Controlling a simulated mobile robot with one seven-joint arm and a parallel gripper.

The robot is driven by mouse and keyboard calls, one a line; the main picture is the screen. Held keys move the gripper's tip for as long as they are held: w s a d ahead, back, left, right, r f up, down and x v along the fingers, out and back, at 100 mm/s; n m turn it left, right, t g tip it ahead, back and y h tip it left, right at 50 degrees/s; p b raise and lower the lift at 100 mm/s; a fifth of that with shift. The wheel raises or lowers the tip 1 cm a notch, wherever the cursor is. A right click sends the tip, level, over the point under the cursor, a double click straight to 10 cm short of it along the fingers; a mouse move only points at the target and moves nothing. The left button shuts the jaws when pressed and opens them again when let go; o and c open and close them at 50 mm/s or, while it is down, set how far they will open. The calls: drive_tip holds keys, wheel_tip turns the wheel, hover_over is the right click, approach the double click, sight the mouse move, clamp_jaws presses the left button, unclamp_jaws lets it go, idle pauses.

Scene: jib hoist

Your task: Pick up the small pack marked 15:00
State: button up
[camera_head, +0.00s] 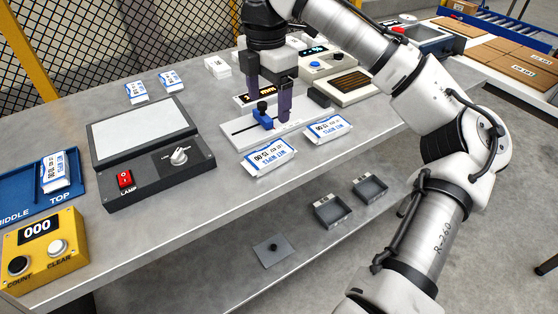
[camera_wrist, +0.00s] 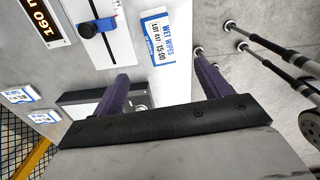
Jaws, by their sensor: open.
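A white and blue wet wipes pack marked 15:00 (camera_wrist: 158,40) lies flat on the bench in the wrist view, ahead of my fingers. In the head view it appears to be the left pack (camera_head: 268,158) in front of the slide gauge. A similar pack (camera_head: 327,129) lies to its right; its time is too small to read surely. My gripper (camera_head: 269,110) is open and empty, pointing down over the gauge area behind the pack. In the wrist view the fingers (camera_wrist: 160,72) are wide apart, with nothing between them.
The slide gauge (camera_head: 236,133) with a blue slider stands close behind the packs. A lamp panel (camera_head: 186,168) is to the left. A blue tray (camera_head: 85,190) holding a pack and a yellow counter (camera_head: 42,252) are further left. Small grey bins (camera_head: 332,211) sit below the front edge.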

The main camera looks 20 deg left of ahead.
hover_over(269, 152)
wheel_tip(269, 152, down, 7)
drive_tip(key=shift+f, duration=0.2)
drive_tip(key=shift+d+f, duration=0.1)
drive_tip(key=shift+f, duration=3)
drive_tip(key=c, duration=1.1)
drive_tip(key=shift+r, duration=0.1)
